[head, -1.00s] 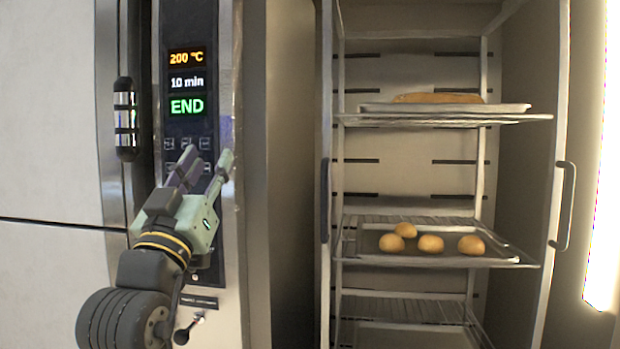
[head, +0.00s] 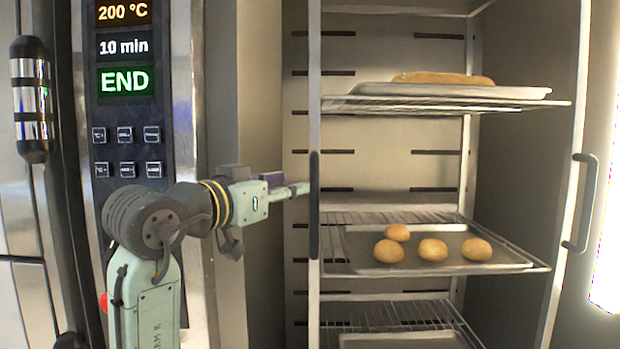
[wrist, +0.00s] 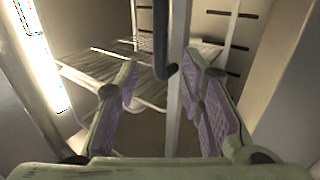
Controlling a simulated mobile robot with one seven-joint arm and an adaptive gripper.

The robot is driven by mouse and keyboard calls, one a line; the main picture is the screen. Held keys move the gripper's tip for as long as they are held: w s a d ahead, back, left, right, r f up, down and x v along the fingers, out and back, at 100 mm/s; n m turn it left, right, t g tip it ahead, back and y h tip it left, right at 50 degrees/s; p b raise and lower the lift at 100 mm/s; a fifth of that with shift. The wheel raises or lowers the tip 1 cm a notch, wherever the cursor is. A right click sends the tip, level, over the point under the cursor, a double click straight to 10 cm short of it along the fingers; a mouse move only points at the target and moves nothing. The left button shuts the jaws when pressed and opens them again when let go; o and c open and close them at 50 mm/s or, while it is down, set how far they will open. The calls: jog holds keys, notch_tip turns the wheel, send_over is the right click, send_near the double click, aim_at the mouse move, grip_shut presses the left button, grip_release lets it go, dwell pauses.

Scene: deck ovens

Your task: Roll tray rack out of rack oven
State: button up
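The tray rack (head: 314,270) stands inside the rack oven. Its left front post carries a dark vertical handle (head: 314,205), and the right post has another dark handle (head: 585,200). My gripper (head: 300,188) points right at the left handle, with its tips close to it. The wrist view shows the two purple-padded fingers of my gripper (wrist: 165,95) spread apart with nothing held. The post (wrist: 178,90) and the dark handle's end (wrist: 165,70) show in the gap between them. I cannot tell whether the fingertips reach past the post.
A long loaf (head: 440,79) lies on the upper tray (head: 450,91). Several round buns (head: 433,249) sit on the middle tray (head: 350,258). The oven's control panel (head: 125,130) reads END, 200 °C and 10 min. The oven's side wall (head: 262,100) is close to my arm.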

aim_at(311, 181)
jog(key=p+x, duration=0.2)
jog(key=x, duration=0.7)
jog(key=shift+c, duration=0.2)
grip_shut()
dwell(0.5)
